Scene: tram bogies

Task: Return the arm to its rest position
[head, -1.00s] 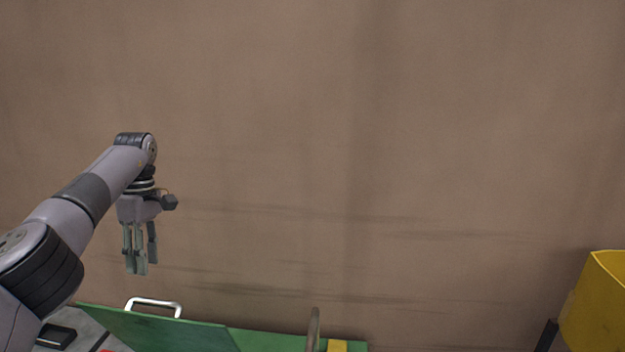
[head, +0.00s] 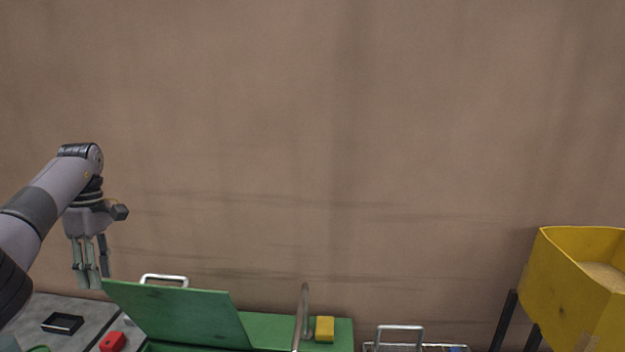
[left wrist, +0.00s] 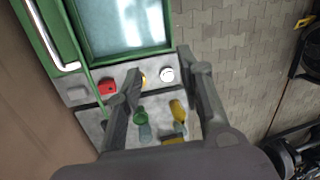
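My left gripper (head: 90,278) is at the left of the head view, with its fingers pointing down in front of the brown wall. It hangs above the grey worktop and left of the raised green lid (head: 180,315). In the left wrist view its two fingers (left wrist: 160,75) stand apart with nothing held between them. Below them are the grey worktop (left wrist: 90,122) and small items on it. My left arm (head: 40,205) comes in bent from the left edge. My right arm and gripper are not in view.
A green box (head: 265,330) with a yellow block (head: 324,329) stands low in the middle. A red item (head: 112,342) and a black tray (head: 62,323) lie on the worktop. A yellow bin (head: 570,270) on dark legs is at right. The space before the wall is clear.

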